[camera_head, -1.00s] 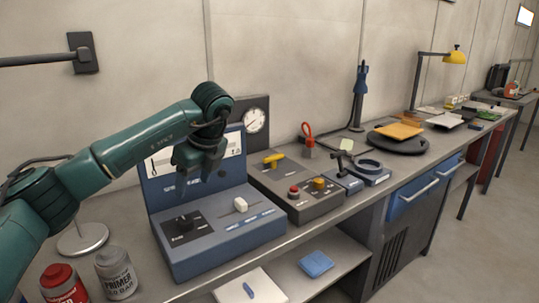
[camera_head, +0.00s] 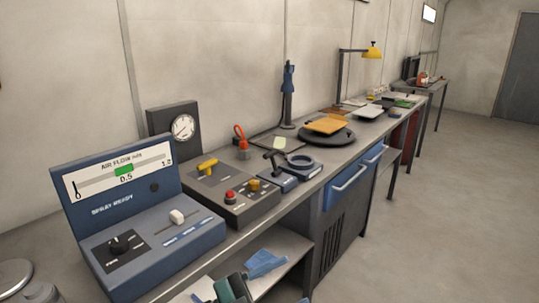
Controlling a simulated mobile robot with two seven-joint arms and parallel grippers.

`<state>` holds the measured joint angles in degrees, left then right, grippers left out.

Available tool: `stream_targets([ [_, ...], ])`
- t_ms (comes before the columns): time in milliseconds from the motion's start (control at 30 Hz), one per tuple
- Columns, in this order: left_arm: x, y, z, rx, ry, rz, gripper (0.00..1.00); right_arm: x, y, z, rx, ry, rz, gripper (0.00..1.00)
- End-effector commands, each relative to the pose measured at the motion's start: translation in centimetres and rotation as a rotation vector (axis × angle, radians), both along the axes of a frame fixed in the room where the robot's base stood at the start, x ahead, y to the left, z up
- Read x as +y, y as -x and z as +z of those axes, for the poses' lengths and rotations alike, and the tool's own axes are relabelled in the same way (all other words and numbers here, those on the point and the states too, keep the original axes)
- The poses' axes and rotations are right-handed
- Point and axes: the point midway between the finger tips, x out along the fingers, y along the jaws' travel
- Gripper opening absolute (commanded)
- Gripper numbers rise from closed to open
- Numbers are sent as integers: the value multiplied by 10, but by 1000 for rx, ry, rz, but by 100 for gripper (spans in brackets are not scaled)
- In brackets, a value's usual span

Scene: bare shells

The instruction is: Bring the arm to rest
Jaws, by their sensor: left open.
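My right gripper is not in view.
A blue air-flow box (camera_head: 165,250) with a dial and slider stands at the bench's near end. A grey button box (camera_head: 235,205), gauge (camera_head: 183,127) and yellow lamp (camera_head: 372,52) stand farther along. A blue item (camera_head: 262,263) is on the lower shelf. Open floor lies right.

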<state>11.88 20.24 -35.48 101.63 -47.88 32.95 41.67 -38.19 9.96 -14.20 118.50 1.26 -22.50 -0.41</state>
Motion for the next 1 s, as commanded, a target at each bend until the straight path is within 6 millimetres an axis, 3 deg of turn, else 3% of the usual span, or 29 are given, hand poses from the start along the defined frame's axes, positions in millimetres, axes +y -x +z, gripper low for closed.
stream_targets([
  [133, 48, -7, -38, 273, 145, 355, 59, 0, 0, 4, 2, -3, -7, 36],
  [233, 87, 2, -85, 490, 150, 576, 59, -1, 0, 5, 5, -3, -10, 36],
  [400, 139, 55, -171, 866, 49, 829, 59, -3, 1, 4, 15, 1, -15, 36],
  [500, 154, 89, -203, 1021, -18, 891, 59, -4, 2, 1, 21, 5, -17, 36],
  [600, 162, 113, -221, 1119, -65, 917, 59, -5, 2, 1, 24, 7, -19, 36],
  [700, 165, 125, -229, 1164, -87, 924, 59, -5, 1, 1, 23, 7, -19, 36],
  [1000, 165, 125, -229, 1165, -88, 924, 59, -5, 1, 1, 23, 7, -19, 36],
])
